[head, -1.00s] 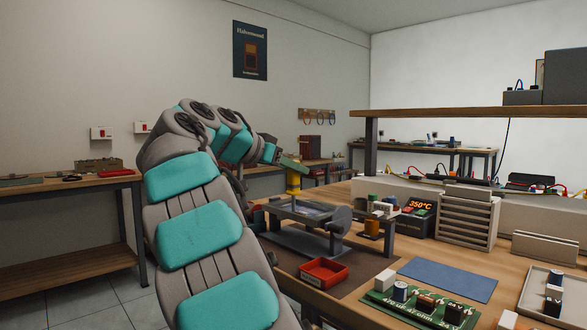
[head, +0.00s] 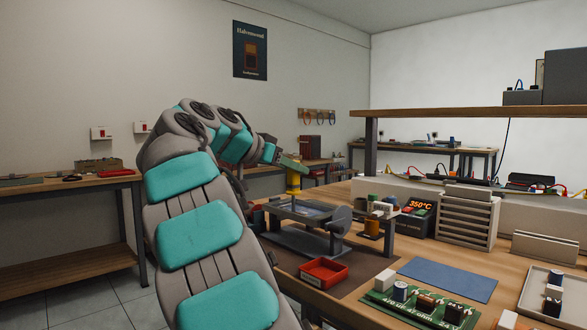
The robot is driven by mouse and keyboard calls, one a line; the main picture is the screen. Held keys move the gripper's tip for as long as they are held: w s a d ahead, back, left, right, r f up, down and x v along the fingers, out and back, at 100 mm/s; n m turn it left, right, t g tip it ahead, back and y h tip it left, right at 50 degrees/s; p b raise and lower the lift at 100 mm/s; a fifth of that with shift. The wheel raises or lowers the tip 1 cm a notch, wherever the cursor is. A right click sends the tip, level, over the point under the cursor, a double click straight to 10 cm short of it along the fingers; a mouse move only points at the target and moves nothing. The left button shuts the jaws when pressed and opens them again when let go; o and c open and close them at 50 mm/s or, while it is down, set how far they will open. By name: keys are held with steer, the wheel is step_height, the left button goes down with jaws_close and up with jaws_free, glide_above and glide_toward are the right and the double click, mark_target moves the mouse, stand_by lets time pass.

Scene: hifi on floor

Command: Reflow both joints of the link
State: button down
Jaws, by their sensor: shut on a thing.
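My gripper (head: 292,164) is at the end of my arm, above the back left of the bench. It is shut on an upright yellow tool (head: 293,181), whose lower end is hard to make out. Below and right of the tool stands a grey work holder (head: 290,240) with a flat framed piece (head: 302,209) on top and a round grey knob (head: 340,216) at its right. The link and its two joints are too small or hidden to tell. A station display (head: 417,209) reads 350°C.
A red tray (head: 323,271) lies in front of the holder. A green circuit board (head: 425,308) with components sits at the front right, before a blue mat (head: 447,279). A drawer unit (head: 468,219) and a raised shelf (head: 480,112) stand behind. The blue mat is bare.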

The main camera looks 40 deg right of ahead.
steer(key=shift+f, duration=0.1)
steer(key=shift+r+p, duration=1.75)
steer(key=shift+r, duration=0.65)
